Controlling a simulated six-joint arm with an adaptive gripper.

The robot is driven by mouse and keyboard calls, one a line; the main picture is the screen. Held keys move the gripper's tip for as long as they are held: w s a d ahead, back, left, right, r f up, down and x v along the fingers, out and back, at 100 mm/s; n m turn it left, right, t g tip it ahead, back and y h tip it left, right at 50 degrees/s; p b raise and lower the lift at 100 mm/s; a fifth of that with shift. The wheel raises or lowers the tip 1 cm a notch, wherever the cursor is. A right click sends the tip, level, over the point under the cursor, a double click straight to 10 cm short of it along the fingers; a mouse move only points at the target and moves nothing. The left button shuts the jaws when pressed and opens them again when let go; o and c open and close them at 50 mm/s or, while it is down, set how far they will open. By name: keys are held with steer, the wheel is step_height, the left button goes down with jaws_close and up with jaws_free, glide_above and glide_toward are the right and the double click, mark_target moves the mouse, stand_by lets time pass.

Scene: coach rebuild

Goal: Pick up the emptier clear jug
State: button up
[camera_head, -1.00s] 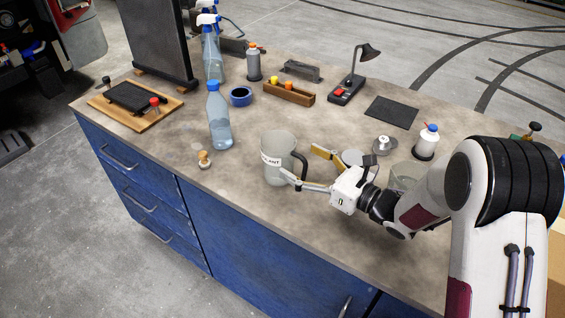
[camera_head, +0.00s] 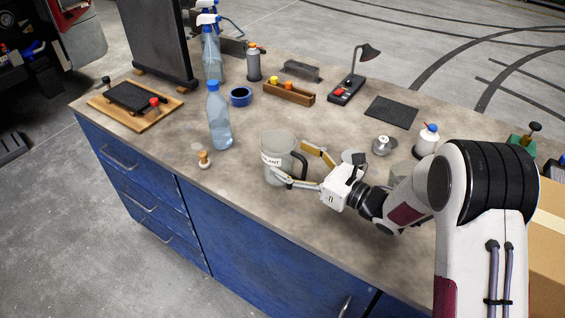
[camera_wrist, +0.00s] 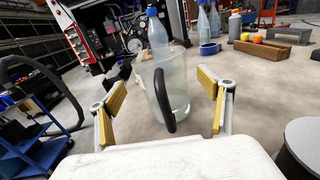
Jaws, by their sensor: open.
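A clear jug (camera_head: 272,163) with a dark handle and a label reading "...LANT" stands upright on the workbench. My gripper (camera_head: 309,166) is open at its handle side, one finger on each side of the handle. In the wrist view the jug (camera_wrist: 176,85) stands between the two yellow-padded fingers (camera_wrist: 163,105), its black handle facing me, with a gap on both sides. A second clear vessel (camera_head: 402,172) is mostly hidden behind my arm, so I cannot compare the fill levels.
A water bottle with a blue cap (camera_head: 219,118) stands left of the jug. A wooden tray (camera_head: 289,94), blue tape roll (camera_head: 240,96) and white bottle (camera_head: 427,141) stand farther back. Bare bench (camera_head: 325,130) lies behind the jug.

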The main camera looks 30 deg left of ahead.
mark_target(265, 144)
steer(key=shift+a, duration=0.1)
steer(key=shift+w+a, duration=0.2)
steer(key=shift+a, duration=1.05)
steer(key=shift+w+a, duration=0.2)
steer(key=shift+a, duration=1.05)
steer(key=c, duration=1.4)
